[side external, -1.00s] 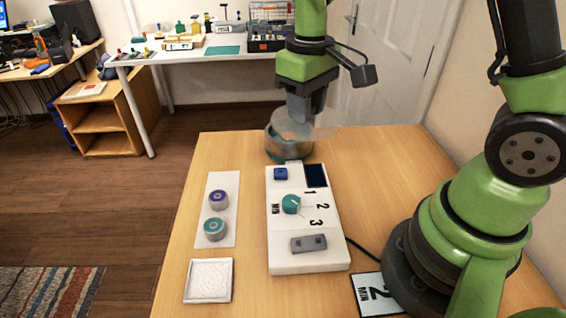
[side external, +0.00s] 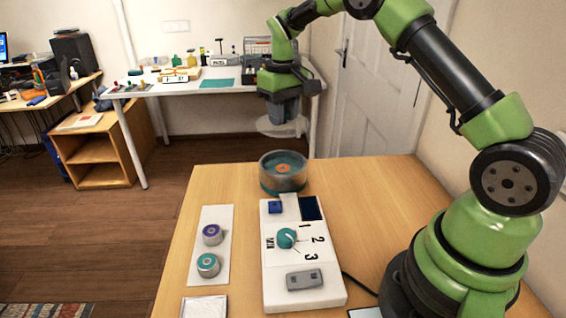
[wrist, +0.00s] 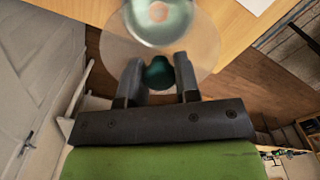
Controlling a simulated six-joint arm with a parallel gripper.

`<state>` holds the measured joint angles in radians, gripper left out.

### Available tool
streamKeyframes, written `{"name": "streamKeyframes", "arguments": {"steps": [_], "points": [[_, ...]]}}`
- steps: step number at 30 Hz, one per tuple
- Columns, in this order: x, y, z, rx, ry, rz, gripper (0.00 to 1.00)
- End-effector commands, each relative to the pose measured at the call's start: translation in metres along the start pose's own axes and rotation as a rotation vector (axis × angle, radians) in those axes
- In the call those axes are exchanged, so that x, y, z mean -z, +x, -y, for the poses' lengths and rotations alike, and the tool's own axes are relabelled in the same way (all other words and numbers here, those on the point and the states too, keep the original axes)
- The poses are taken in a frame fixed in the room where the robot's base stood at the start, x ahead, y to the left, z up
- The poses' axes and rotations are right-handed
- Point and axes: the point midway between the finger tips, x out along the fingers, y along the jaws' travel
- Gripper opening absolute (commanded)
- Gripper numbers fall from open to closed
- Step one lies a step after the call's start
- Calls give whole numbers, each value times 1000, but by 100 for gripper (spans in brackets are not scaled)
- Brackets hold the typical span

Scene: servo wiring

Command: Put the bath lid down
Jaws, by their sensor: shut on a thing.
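The bath lid (side external: 278,128) is a clear round disc, held in the air above the table's far end. My gripper (side external: 281,118) is shut on its knob; the dark green knob (wrist: 158,73) shows between the fingers (wrist: 158,80) in the wrist view, with the clear disc (wrist: 203,42) beyond it. The round bath (side external: 283,175) stands open at the far end of the table, grey-walled with teal inside and an orange-brown spot in the middle. The lid is well above the bath and apart from it. In the wrist view the bath (wrist: 160,32) shows partly through the disc.
A white control unit (side external: 283,268) with a teal dial, dark screen and numbers stands in front of the bath. A white strip (side external: 214,225) with two round pots lies to its left, with a white square tray (side external: 204,308) nearer. The table (side external: 375,195) right of the bath is clear.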

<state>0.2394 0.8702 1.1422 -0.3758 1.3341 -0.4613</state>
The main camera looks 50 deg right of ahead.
Motion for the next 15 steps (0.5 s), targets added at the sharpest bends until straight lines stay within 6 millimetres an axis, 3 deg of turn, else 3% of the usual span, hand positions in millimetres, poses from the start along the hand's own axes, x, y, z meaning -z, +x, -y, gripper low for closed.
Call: {"name": "streamKeyframes", "arguments": {"steps": [11, 15], "points": [[2, 2, -2, 0, 4, 0, 6], [2, 22, -2, 1, 3, 5, 6]]}}
